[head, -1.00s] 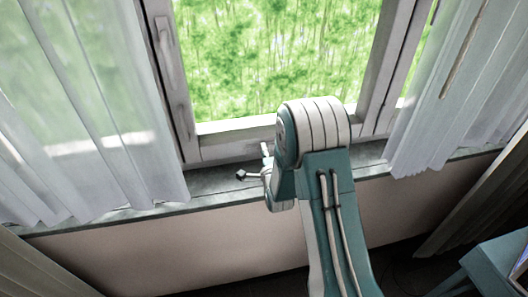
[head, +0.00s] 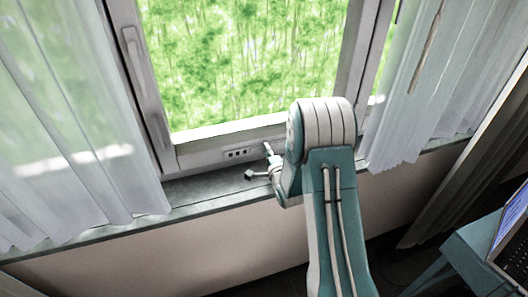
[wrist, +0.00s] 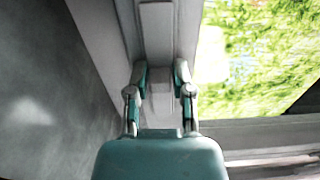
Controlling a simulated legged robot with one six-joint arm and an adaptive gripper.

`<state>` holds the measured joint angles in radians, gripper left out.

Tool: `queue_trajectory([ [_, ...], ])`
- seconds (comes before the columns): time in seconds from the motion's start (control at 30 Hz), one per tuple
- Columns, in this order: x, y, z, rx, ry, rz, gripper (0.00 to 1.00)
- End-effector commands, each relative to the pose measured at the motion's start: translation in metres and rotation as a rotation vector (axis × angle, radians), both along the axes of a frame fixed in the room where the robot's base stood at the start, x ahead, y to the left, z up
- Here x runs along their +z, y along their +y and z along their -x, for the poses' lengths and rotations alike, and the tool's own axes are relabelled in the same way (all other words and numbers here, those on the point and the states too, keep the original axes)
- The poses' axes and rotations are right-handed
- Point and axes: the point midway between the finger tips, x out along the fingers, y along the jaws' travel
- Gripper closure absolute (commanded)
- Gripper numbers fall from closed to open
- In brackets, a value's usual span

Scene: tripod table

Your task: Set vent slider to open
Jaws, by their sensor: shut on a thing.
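The vent (head: 237,153) is on the lower rail of the window frame, with several small dark openings showing in the head view. My gripper (head: 258,162) is at the rail just right of these openings, one finger up against the frame and one lower over the sill. In the wrist view my gripper (wrist: 160,70) has its two fingers on either side of a pale block, the vent slider (wrist: 160,87), and is shut on it. The slider's far side and its exact contact with the fingers are hidden. In the head view my arm covers the rail to the right.
The window sill (head: 205,188) is bare left of my gripper. A sheer curtain (head: 75,150) hangs at the left and another (head: 415,100) at the right. A window handle (head: 135,55) is on the left frame. A laptop (head: 515,250) stands on a table at the lower right.

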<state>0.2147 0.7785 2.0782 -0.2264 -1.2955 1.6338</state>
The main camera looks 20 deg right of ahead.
Motion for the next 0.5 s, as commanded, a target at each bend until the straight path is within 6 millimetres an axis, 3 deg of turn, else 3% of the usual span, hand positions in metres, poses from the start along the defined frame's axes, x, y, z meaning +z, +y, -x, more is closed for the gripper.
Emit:
queue_trajectory([
  [0.03,-0.0043,-0.0029,0.0016,-0.008,0.012,-0.003,0.61],
  [0.1,-0.0044,-0.0034,0.0017,-0.008,0.012,-0.003,0.40],
  [0.5,-0.0015,-0.0006,0.0045,-0.004,0.005,0.000,0.40],
])
